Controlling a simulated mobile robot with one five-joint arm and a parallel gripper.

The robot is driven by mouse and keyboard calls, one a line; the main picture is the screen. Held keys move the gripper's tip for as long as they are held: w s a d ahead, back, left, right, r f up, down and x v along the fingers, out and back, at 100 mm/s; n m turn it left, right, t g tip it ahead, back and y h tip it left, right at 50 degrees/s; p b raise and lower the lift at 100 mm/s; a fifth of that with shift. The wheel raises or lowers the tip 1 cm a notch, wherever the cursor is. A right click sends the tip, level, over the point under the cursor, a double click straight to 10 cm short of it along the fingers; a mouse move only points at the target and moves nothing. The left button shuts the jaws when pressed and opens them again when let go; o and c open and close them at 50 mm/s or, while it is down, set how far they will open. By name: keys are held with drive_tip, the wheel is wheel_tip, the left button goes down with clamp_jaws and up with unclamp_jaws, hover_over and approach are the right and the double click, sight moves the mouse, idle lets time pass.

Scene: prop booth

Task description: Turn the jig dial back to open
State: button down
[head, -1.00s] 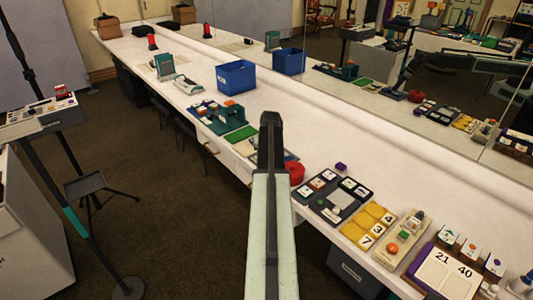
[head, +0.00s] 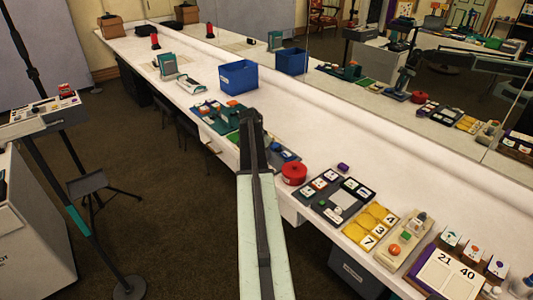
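A teal fixture (head: 208,112) with small parts on it lies on the long white counter, left of my arm's end, and may be the jig. I cannot make out a dial or its setting, as the fixture is small here and my arm hides part of that area. My gripper (head: 250,117) is at the far end of my pale arm, in front of the counter's middle, seen from behind. Its fingers are not clear, so I cannot tell whether it is open or shut.
A blue bin (head: 239,77) stands behind the fixture. A red round object (head: 294,173) sits right of my arm, then a dark card tray (head: 338,196), yellow tiles (head: 370,226) and a beige board with buttons (head: 403,243). A mirror (head: 430,110) runs along the back.

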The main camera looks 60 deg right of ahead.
drive_tip(key=shift+s+d+m+g, duration=0.15)
drive_tip(key=shift+m+g, duration=0.2)
drive_tip(key=shift+m, duration=0.45)
drive_tip(key=shift+s+d+m+g, duration=0.1)
drive_tip(key=shift+m+g, duration=0.25)
drive_tip(key=shift+m, duration=0.45)
drive_tip(key=c, duration=1.1)
unclamp_jaws()
drive_tip(key=shift+w, duration=0.1)
drive_tip(key=shift+a, duration=0.1)
